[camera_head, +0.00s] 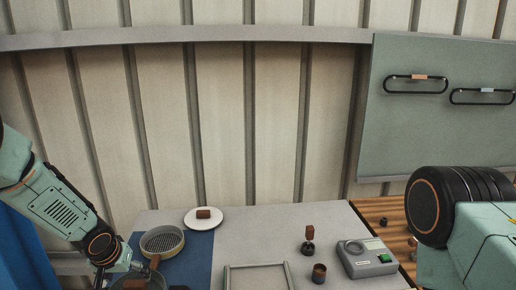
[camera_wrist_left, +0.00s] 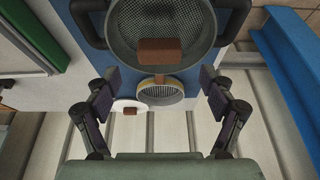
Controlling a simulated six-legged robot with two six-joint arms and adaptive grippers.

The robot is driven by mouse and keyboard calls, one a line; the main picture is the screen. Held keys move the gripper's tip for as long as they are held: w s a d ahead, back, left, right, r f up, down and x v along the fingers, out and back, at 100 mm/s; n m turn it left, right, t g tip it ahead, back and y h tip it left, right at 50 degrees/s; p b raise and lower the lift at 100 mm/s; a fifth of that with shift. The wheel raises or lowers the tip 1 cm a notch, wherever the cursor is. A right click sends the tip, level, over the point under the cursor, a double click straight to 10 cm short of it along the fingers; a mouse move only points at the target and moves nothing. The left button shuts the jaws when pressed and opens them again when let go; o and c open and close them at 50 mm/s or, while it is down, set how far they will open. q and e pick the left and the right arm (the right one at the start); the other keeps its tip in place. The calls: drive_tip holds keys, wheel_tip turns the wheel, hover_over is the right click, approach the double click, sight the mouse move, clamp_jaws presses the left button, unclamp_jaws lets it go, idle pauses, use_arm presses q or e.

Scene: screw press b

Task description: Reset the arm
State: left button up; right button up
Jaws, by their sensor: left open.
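My left arm (camera_head: 60,205) comes in from the left in the head view, reaching down to the table's left front. My left gripper (camera_wrist_left: 160,82) is open in the wrist view, its two fingers wide apart with nothing held between them. Beyond the fingers is a dark-handled round mesh vessel (camera_wrist_left: 160,15) with a brown block (camera_wrist_left: 159,51) showing at its near side. In the head view the gripper is mostly cut off at the lower edge. My right arm (camera_head: 470,235) shows at the right; its gripper is outside the frame.
A round sieve (camera_head: 162,241) and a white plate (camera_head: 190,221) with a brown block (camera_head: 204,213) stand at the table's left. A grey frame (camera_head: 258,267), a brown-handled tool (camera_head: 308,244), a small brown cup (camera_head: 319,273) and a grey device (camera_head: 366,259) stand further right. A board (camera_head: 440,130) hangs behind.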

sight(134, 283)
use_arm(q)
drive_tip(key=shift+x, duration=2.65)
drive_tip(key=shift+r, duration=0.15)
